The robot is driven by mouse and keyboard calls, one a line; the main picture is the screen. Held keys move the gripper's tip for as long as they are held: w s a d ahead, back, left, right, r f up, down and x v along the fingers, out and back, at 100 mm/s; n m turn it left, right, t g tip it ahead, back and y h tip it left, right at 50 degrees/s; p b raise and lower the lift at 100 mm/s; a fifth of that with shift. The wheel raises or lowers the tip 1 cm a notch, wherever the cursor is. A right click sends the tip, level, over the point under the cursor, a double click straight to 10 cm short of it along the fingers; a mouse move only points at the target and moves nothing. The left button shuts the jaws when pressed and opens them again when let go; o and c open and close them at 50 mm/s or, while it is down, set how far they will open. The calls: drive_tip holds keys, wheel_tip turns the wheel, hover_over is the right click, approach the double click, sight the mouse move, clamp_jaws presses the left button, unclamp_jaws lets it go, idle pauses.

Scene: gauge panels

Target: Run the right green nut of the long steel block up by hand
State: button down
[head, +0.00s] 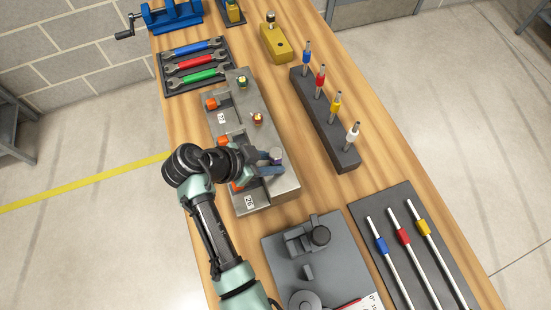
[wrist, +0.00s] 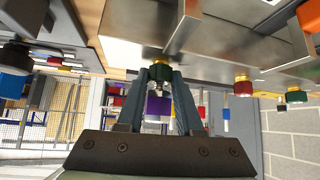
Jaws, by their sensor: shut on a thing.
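The long steel block (head: 272,190) lies along the bench's left side, with several fittings on it. My gripper (head: 272,162) is at its near end and also fills the middle of the wrist view (wrist: 162,76). Its fingers are closed around the dark green nut (wrist: 160,71) at that end, just off the block face, with brass showing beyond. A purple piece (wrist: 157,105) shows between the fingers on the camera side. My fingers hide much of the nut. Another green nut (head: 243,82) sits at the block's far end, and a red-topped brass fitting (head: 258,119) is between.
Orange parts (head: 211,103) line the block's left side. A dark rack (head: 325,130) with several coloured tools stands to the right. A grey fixture (head: 285,262) and a rod tray (head: 372,208) lie nearer. A wrench tray (head: 168,84) and yellow block (head: 275,46) are farther off.

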drive_tip(key=shift+m+g+b, duration=0.4)
drive_tip(key=shift+m+b, duration=0.05)
drive_tip(key=shift+m, duration=0.05)
drive_tip(key=shift+w+a+f+m+g+h+b, duration=0.15)
drive_tip(key=shift+m+g+h+b, duration=0.15)
drive_tip(key=shift+m+b, duration=0.15)
drive_tip(key=shift+m+g+b, duration=0.4)
drive_tip(key=shift+m+b, duration=0.15)
drive_tip(key=shift+w+m+g+b, duration=0.1)
drive_tip(key=shift+m+g+b, duration=0.5)
drive_tip(key=shift+b, duration=0.45)
drive_tip(key=c, duration=0.6)
unclamp_jaws()
drive_tip(key=shift+o, duration=0.2)
drive_tip(key=shift+r, duration=0.2)
